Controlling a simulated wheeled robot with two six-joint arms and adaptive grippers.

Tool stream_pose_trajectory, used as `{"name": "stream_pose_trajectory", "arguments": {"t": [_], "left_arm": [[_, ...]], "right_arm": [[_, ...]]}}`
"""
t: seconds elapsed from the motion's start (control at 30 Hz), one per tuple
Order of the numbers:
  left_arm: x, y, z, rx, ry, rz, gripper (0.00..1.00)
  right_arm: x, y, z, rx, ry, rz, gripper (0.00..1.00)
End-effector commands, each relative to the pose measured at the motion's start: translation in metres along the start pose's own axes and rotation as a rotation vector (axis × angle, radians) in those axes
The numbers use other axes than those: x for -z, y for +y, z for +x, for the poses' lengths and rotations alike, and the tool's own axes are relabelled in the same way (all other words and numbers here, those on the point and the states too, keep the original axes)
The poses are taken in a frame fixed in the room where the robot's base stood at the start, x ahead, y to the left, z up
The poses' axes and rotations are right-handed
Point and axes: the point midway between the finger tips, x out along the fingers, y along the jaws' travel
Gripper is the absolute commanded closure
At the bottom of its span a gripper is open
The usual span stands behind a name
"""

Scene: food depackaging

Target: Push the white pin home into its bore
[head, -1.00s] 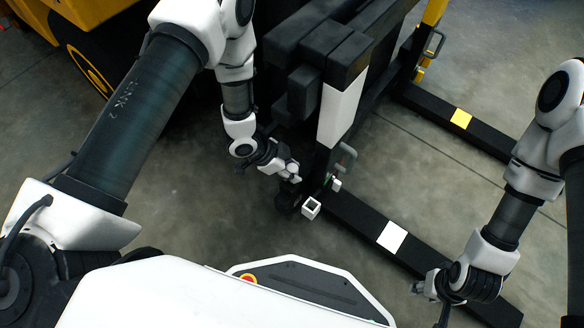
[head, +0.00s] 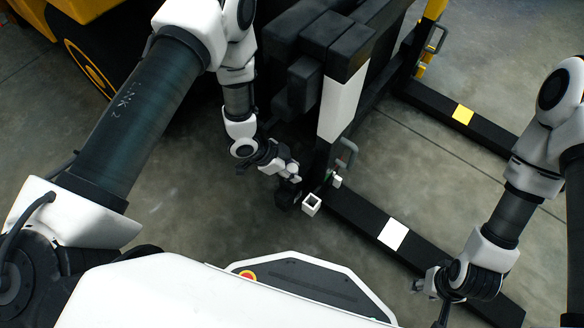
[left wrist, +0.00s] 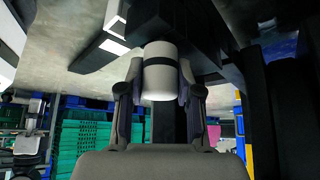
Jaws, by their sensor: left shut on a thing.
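The white pin (left wrist: 159,80) is a short white cylinder with a dark band, seen in the left wrist view. My left gripper (left wrist: 160,92) is shut on it, one finger on each side. The pin's far end meets the dark frame; the bore itself is hidden behind it, so I cannot tell how deep the pin sits. In the head view my left gripper (head: 292,176) is low beside the black upright, close to a white open square socket (head: 311,204). My right gripper (head: 420,287) is far off to the right, above the floor; its fingers are too small to read.
A black leg with a white patch (head: 393,235) runs along the floor to the right, and another has a yellow patch (head: 462,114). A grey handle (head: 347,155) and a small white piece (head: 336,181) are just right of the upright. Open floor (head: 190,200) lies left.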

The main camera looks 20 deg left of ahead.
Motion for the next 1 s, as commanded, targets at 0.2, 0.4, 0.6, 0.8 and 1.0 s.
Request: {"name": "stream_pose_trajectory", "arguments": {"t": [0.2,0.4,0.6,0.8,1.0], "left_arm": [[-0.003,0.0,0.005,0.0,0.0,0.0,1.0],[-0.004,0.0,0.006,0.0,0.0,0.0,0.37],[-0.004,0.0,0.006,0.0,0.0,0.0,0.37],[-0.004,-0.001,-0.003,0.002,0.0,0.0,0.37],[-0.003,-0.002,-0.048,0.004,0.002,-0.002,0.37]], "right_arm": [[0.0,0.0,0.004,0.0,0.0,0.0,0.6],[0.0,0.0,0.004,0.0,0.0,0.0,0.6],[0.0,0.0,0.004,0.0,0.0,0.0,0.6],[0.0,0.0,0.004,0.0,0.0,0.0,0.6],[0.0,0.0,0.004,0.0,0.0,0.0,0.6]]}}
